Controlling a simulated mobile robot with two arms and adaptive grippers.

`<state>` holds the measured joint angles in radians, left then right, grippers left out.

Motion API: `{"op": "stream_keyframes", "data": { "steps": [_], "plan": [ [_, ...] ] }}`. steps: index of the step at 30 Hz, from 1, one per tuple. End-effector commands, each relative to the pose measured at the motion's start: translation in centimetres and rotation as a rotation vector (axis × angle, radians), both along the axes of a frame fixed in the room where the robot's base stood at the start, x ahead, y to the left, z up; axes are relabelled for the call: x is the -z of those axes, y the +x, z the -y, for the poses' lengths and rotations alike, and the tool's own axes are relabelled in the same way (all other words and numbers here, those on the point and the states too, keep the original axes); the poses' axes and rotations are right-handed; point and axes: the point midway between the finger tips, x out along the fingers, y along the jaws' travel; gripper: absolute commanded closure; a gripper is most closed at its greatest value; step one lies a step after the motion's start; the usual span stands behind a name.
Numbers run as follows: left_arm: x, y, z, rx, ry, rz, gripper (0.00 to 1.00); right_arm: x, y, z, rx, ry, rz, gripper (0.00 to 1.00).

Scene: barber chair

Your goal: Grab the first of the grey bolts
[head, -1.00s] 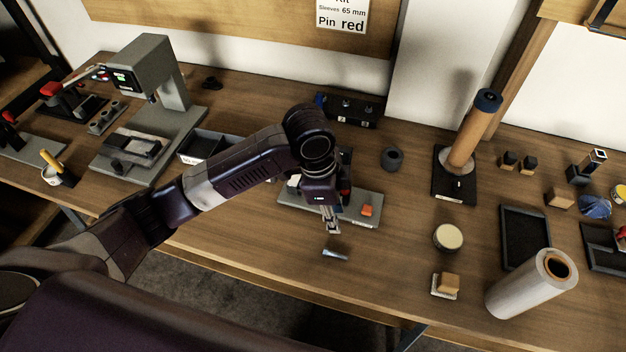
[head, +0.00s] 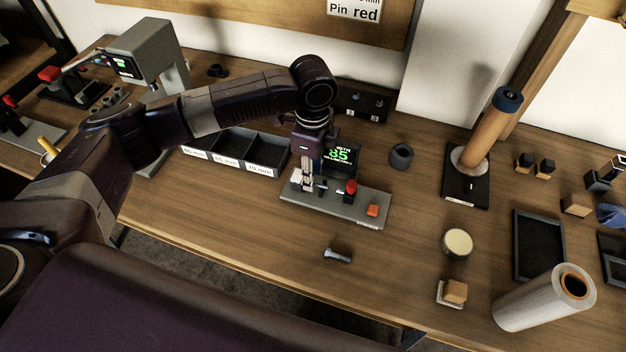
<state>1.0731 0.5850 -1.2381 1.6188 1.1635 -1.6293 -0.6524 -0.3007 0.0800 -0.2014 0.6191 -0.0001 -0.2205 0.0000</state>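A small grey bolt (head: 337,256) lies on its side on the wooden bench, in front of a grey device (head: 345,210) with a red knob, an orange button and a lit green display. My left gripper (head: 308,184) points down over the left part of this device, behind and to the left of the bolt and clear of it. Its fingers are small and blend with the device parts behind them, so I cannot tell whether they are open or hold something. My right gripper is out of view.
A black three-compartment bin (head: 235,150) stands behind left of the device. A dark ring (head: 401,156), a round tin (head: 457,243), a small wooden block (head: 455,291) and a clear roll (head: 545,298) are to the right. The bench around the bolt is bare.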

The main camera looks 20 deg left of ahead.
Motion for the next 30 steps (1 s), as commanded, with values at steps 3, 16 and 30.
{"op": "stream_keyframes", "data": {
  "steps": [3,16,30],
  "plan": [
    [1.4,0.0,0.0,0.0,0.0,-0.001,0.72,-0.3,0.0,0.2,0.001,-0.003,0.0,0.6],
    [1.9,0.0,0.0,0.001,-0.001,0.002,0.86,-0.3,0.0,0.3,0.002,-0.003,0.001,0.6],
    [1.8,0.0,0.1,0.001,-0.001,0.002,1.0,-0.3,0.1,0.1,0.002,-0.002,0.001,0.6]
  ]
}}
